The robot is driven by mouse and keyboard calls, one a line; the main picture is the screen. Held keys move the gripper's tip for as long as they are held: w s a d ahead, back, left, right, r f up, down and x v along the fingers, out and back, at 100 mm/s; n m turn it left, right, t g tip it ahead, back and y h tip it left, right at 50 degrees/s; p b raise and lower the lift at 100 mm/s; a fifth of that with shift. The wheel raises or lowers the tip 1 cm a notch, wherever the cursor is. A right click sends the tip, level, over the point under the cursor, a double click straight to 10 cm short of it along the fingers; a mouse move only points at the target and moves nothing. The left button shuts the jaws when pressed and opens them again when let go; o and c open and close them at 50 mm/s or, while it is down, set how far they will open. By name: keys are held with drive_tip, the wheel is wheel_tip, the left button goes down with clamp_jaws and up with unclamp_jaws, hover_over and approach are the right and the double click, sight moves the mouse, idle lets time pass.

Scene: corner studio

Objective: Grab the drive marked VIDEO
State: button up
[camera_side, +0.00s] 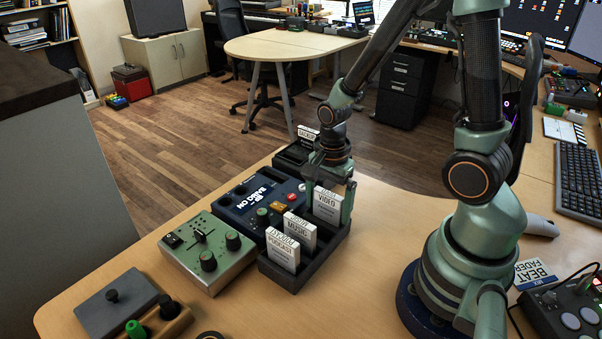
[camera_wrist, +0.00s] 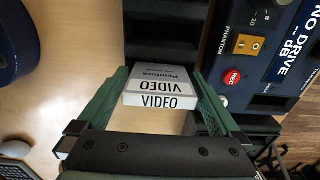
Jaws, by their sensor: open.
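The drive marked VIDEO (camera_side: 327,204) is a white block standing in a black slotted rack (camera_side: 290,277). In the wrist view the VIDEO drive (camera_wrist: 163,88) lies between the two green fingers of my gripper (camera_wrist: 165,95). In the side view my gripper (camera_side: 331,195) is at the VIDEO drive from above, with a finger on its right side. The fingers are open, with a gap visible on the drive's right in the wrist view. The drives marked MUSIC (camera_side: 299,234) and PODCAST (camera_side: 282,250) stand in the same rack, nearer the camera.
A dark blue box (camera_side: 236,204) with knobs and a red button stands left of the rack. A green mixer box (camera_side: 207,252) is nearer. Another labelled drive (camera_side: 307,135) stands behind my gripper. Bare tabletop (camera_side: 370,215) lies right of the rack.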

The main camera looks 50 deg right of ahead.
drive_tip(key=shift+f, duration=0.1)
drive_tip(key=c, duration=1.2)
